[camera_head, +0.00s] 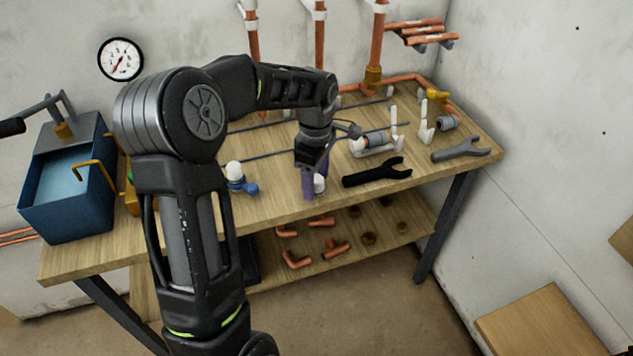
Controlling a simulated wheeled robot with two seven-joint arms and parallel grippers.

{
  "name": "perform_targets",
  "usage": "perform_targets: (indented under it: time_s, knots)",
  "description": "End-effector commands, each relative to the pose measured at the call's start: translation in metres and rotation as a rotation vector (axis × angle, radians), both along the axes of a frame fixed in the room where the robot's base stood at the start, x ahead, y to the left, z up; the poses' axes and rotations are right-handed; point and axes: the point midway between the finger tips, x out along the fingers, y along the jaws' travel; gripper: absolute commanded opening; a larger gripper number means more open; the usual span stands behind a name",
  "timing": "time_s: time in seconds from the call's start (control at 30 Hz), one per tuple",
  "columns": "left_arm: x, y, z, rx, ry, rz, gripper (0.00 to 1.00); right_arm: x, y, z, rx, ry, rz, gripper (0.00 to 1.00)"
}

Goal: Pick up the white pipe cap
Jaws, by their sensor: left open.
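A small white cap (319,184) stands on the wooden workbench near its front edge. My left gripper (315,181) points down at it with purple fingers, and the jaws are open. One finger is just left of the cap and partly covers it; I cannot tell whether they touch. The other finger is mostly hidden behind. My right gripper is not in view.
A blue valve with a white top (236,176) stands left of the gripper. A black wrench (377,173) lies close to its right, with a white clamp holder (372,146) behind. A grey wrench (461,150) lies farther right. A blue tank (68,185) stands at the left end.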

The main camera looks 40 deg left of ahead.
Motion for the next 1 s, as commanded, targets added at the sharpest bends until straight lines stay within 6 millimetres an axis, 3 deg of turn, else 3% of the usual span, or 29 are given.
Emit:
perform_targets:
  time_s: [0.43, 1.0]
  knots:
    - [0.0002, 0.0002, 0.0005, 0.000, 0.000, 0.000, 0.59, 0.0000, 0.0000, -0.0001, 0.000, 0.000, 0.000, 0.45]
    - [0.0001, 0.0002, 0.0005, 0.000, 0.000, 0.000, 0.13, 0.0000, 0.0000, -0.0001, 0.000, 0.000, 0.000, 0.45]
